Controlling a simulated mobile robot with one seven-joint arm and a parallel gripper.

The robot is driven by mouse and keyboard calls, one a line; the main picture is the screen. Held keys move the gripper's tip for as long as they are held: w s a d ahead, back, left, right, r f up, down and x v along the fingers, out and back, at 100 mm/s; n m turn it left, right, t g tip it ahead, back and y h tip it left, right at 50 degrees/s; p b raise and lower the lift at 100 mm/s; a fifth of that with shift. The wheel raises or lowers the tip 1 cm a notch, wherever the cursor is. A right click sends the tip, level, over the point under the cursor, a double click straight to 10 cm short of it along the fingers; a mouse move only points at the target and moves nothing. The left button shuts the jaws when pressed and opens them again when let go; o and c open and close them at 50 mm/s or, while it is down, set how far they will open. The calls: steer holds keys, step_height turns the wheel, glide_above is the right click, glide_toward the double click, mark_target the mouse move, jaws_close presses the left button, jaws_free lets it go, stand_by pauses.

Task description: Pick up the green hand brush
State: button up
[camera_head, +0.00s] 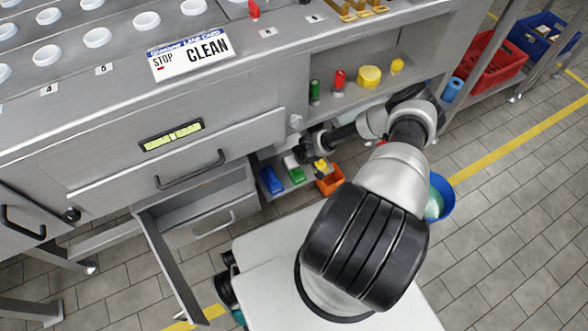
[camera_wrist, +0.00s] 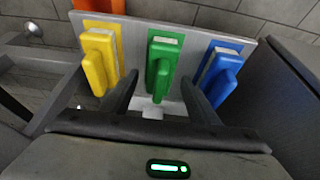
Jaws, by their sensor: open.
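The green hand brush (camera_wrist: 160,70) stands in the middle of a row in the wrist view, between a yellow brush (camera_wrist: 99,60) and a blue brush (camera_wrist: 222,72). My gripper (camera_wrist: 158,80) is open, with one finger on either side of the green brush's lower handle in the picture. I cannot tell whether the fingers touch it. In the head view the green brush (camera_head: 293,166) lies on the lower shelf, and my gripper (camera_head: 303,152) is close above it, partly merged with the dark arm.
A light grey panel (camera_wrist: 160,25) backs the brushes. An orange bin (camera_head: 330,181) is beside them. An open cabinet door (camera_head: 172,262) stands to the left. The upper shelf (camera_head: 352,100) holds green, red and yellow items. A blue bucket (camera_head: 441,198) stands on the floor at right.

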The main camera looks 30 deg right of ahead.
steer(key=x, duration=0.3)
steer(key=shift+f+b, duration=0.1)
steer(key=shift+b, duration=0.25)
steer(key=c, duration=1.2)
steer(key=shift+o, duration=0.2)
steer(key=shift+w, duration=0.1)
